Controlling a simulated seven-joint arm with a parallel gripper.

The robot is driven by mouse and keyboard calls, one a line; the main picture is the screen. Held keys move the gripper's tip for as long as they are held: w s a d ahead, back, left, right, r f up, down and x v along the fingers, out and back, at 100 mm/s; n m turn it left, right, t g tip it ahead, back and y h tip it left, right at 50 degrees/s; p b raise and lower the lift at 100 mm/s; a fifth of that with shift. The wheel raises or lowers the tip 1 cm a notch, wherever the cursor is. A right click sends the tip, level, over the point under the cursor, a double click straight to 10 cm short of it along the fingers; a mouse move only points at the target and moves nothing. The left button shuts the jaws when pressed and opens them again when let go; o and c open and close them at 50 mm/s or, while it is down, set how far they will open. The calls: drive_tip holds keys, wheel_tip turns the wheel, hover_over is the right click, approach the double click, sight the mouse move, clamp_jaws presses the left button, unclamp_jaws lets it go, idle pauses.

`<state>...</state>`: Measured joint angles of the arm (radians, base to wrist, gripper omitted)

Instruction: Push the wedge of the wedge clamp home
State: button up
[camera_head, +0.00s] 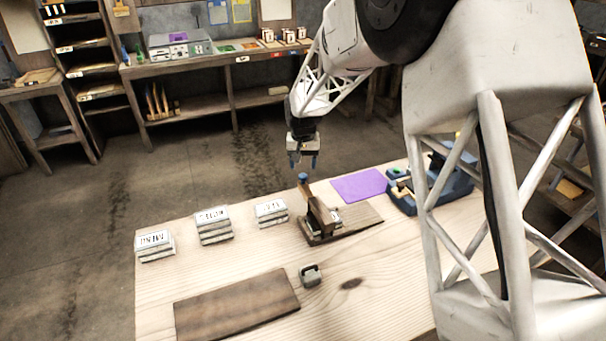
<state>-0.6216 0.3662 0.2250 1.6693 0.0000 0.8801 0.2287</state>
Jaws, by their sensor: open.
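The wedge clamp (320,219) stands on a dark wooden base board (360,221) near the middle of the table.
Labelled stacks of blocks (213,225) stand along the far left edge. A dark board (237,305) and a small grey weight (310,276) lie in front. A purple mat (358,186) and a blue device (444,185) are at right. My arm covers the right side.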

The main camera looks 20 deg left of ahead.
sight(303, 175)
drive_tip(key=shift+f, duration=2.3)
clamp_jaws()
